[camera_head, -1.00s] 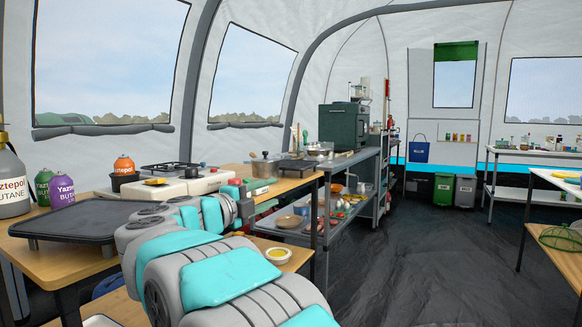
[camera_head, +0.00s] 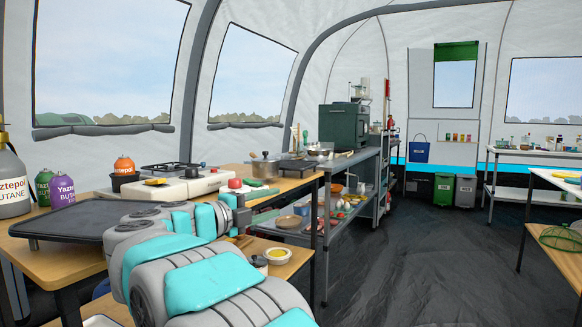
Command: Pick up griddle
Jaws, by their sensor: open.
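A black, flat, griddle-like plate (camera_head: 66,221) on short feet lies on the wooden table at the left, its right end partly hidden by my arm. A smaller dark flat plate (camera_head: 297,166) lies at the far end of the same row of tables, beside a pot. My gripper (camera_head: 243,214) is seen from behind at the end of my grey and turquoise arm, right of the near plate and in front of the stove. It is open and apart from both plates. Its fingertips are mostly hidden.
A two-part camping stove (camera_head: 180,182) stands behind my arm. A yellow-filled bowl (camera_head: 277,255) sits on a lower shelf. The floor at the right is clear.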

